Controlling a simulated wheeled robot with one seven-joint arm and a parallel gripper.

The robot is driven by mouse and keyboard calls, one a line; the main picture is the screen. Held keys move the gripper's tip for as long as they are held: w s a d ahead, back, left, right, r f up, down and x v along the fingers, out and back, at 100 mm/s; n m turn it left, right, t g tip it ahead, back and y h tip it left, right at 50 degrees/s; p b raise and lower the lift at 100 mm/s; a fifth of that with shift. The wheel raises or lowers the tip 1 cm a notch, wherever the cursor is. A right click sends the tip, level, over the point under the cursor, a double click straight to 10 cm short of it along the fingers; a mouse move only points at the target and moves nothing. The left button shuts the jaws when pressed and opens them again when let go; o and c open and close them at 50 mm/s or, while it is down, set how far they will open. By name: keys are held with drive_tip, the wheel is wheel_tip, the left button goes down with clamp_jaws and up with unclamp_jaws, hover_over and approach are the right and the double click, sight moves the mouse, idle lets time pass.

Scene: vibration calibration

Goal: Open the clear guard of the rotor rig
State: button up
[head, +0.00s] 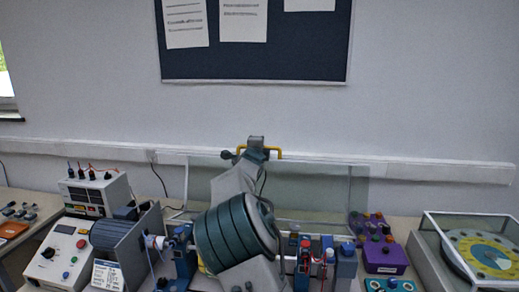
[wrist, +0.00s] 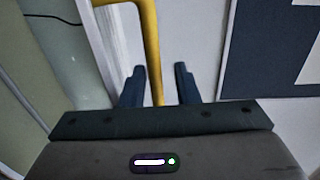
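The clear guard (head: 320,195) of the rotor rig stands raised, as a see-through panel upright behind the rig. Its yellow handle (head: 279,152) is at the top edge, and it also shows in the wrist view (wrist: 151,35). My gripper (wrist: 160,70) is open, with the yellow bar between its two fingers and gaps visible beside it. In the head view my gripper (head: 257,144) is at the handle. The rig's motor (head: 112,235) and blue bearing stand (head: 303,262) show below; my arm hides the middle of the rig.
A white control box (head: 58,250) and a white instrument with several leads (head: 98,190) stand at left. A purple knob box (head: 385,257) and a covered yellow disc unit (head: 485,250) stand at right. A wall trunking (head: 430,172) runs behind the bench.

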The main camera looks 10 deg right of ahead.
drive_tip(key=shift+a+f, duration=0.2)
drive_tip(key=shift+s+a+f, duration=0.1)
drive_tip(key=shift+s+a, duration=0.05)
drive_tip(key=shift+s, duration=0.1)
drive_tip(key=b+v, duration=0.2)
drive_tip(key=v, duration=1.1)
drive_tip(key=shift+d+r+b, duration=0.2)
drive_tip(key=shift+r+b, duration=0.1)
drive_tip(key=shift+r, duration=0.05)
drive_tip(key=shift+s, duration=0.1)
